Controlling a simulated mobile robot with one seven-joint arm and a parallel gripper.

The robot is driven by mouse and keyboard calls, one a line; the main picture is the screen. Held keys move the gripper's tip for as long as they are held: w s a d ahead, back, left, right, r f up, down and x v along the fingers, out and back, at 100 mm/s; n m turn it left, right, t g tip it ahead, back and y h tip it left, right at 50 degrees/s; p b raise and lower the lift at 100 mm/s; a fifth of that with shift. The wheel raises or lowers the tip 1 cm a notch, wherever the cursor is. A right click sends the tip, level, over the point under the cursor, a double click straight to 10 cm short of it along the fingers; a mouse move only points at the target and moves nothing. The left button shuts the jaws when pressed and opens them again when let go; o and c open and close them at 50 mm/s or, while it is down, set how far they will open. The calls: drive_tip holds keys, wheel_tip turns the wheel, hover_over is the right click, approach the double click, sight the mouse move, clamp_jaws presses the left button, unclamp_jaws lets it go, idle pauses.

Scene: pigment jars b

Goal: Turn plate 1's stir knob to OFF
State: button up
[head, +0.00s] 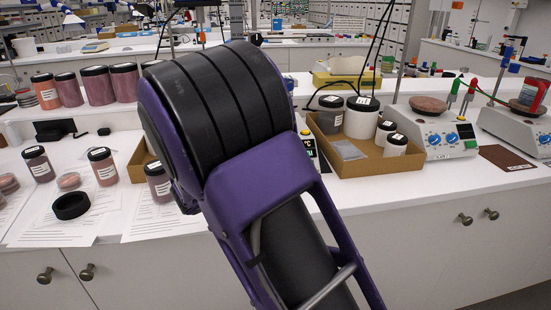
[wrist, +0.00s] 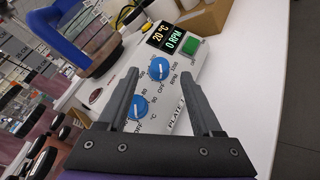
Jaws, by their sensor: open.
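Plate 1 (wrist: 178,127) is a white hotplate with its name on the front, seen in the wrist view. Its stir knob (wrist: 159,69) is blue, beside RPM and OFF markings; its white line looks roughly upright in the picture, and its exact setting is hard to read. The blue °C knob (wrist: 138,107) sits lower left. The display (wrist: 170,39) reads 20 °C and 0 RPM. My gripper (wrist: 161,68) is open, its fingertips either side of the stir knob; I cannot tell whether they touch it. In the head view my arm hides the gripper and most of plate 1.
A green button (wrist: 190,48) sits near the right fingertip. In the head view, a cardboard tray of jars (head: 372,165) and another hotplate (head: 435,135) stand right of my arm; several jars (head: 103,166) stand left.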

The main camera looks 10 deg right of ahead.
drive_tip(key=p+v, duration=0.1)
drive_tip(key=v, duration=1.1)
drive_tip(key=shift+s+a, duration=0.25)
drive_tip(key=shift+a, duration=0.05)
drive_tip(key=shift+d+r, duration=0.1)
drive_tip(key=shift+r, duration=0.05)
